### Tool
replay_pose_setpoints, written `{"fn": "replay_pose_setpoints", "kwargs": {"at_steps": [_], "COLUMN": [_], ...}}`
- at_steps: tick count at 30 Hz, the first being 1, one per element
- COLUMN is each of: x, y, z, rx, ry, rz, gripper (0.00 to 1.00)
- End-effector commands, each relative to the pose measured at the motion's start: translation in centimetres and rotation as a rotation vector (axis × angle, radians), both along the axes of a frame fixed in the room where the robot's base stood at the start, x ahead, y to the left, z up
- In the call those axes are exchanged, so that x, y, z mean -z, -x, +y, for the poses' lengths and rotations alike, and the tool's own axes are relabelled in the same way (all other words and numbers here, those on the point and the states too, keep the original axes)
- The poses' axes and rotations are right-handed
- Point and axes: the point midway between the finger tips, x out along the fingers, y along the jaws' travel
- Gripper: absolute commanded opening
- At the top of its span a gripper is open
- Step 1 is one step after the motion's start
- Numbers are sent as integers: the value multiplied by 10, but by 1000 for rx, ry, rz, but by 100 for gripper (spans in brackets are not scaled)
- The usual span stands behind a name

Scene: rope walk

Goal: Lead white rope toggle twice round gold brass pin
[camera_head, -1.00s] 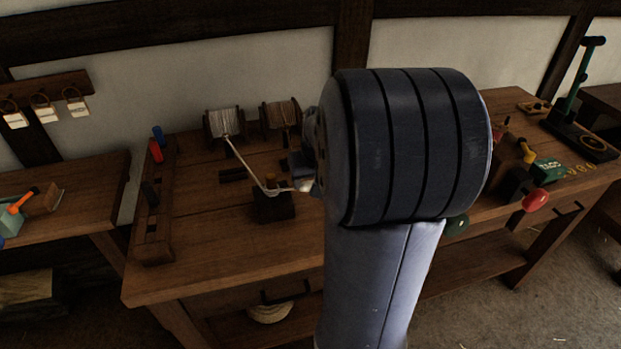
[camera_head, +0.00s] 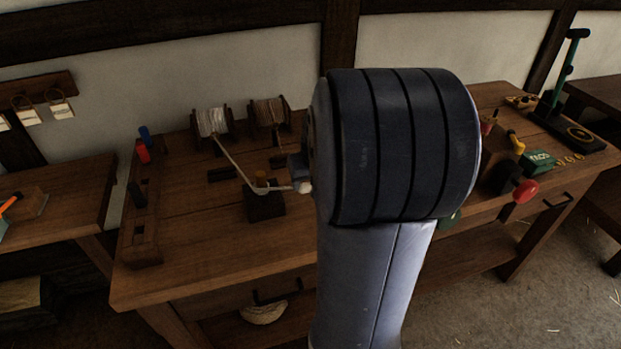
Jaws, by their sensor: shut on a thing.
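The gold brass pin (camera_head: 261,179) stands upright on a dark block (camera_head: 265,204) on the bench. A white rope (camera_head: 233,164) runs from the left spool down to the pin, passes its near side and leads right towards my gripper. How many turns it makes is too small to tell. The white toggle (camera_head: 305,187) shows at the rope's end, to the right of the pin. My gripper (camera_head: 299,170) shows only in part as a dark piece at the toggle and is shut on it. My own arm hides the rest.
Two rope spools, one white (camera_head: 212,122) and one brown (camera_head: 270,112), stand at the back of the bench (camera_head: 190,255). A wooden rack (camera_head: 147,215) with red, blue and dark pegs lies at the left. The bench front left of the block is clear.

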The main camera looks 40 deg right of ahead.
Motion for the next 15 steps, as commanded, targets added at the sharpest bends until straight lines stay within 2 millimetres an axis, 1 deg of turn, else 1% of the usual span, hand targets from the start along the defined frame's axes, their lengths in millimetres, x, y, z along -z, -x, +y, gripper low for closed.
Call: {"fn": "replay_pose_setpoints", "kwargs": {"at_steps": [1, 15], "x": [5, 29], "y": [0, 0], "z": [0, 0], "rx": [0, 0], "ry": [0, 0], "rz": [0, 0], "gripper": [32, 32]}}
